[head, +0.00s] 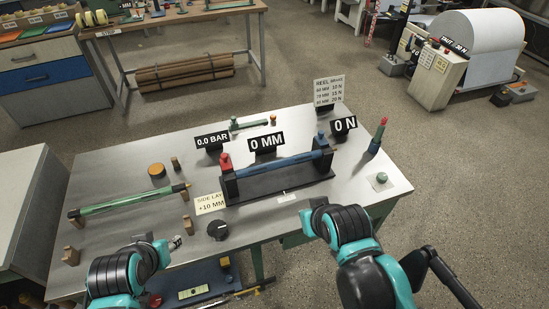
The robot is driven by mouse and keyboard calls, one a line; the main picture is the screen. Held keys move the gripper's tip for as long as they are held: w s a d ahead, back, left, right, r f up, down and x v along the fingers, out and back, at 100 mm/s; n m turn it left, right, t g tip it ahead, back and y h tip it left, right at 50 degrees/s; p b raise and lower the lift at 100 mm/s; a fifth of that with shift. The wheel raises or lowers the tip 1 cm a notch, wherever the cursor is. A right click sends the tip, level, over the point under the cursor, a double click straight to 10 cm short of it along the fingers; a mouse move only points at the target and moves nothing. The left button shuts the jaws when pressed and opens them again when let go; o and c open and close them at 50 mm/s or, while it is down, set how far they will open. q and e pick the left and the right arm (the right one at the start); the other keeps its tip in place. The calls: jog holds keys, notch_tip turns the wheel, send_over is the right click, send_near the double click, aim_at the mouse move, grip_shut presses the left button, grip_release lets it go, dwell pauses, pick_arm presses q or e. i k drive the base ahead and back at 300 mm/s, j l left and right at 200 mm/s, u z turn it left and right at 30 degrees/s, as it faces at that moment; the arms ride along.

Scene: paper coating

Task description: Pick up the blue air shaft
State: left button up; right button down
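The blue air shaft (283,161) lies in a dark stand (281,184) with an upright at each end, near the middle of the metal table. A red part (225,161) tops the left upright. My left arm comes in at the lower left, and only a small part of what looks like its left gripper (175,243) shows at the table's front edge. My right arm is at the lower right, in front of the table, and its gripper is hidden behind the arm links. Both arms are apart from the blue shaft.
A green shaft (128,203) rests on wooden blocks at the left. A black knob (217,230) and a side lay card (210,203) are in front of the stand. Display signs (266,144) stand behind it.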

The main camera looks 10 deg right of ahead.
aim_at(263, 167)
jog(key=i+l+z, duration=0.1)
jog(key=z, duration=0.3)
jog(key=i+l+z, duration=0.1)
jog(key=z, duration=0.3)
jog(key=i+l+z, duration=0.1)
jog(key=z, duration=0.25)
jog(key=i+l+z, duration=0.15)
jog(key=z, duration=0.25)
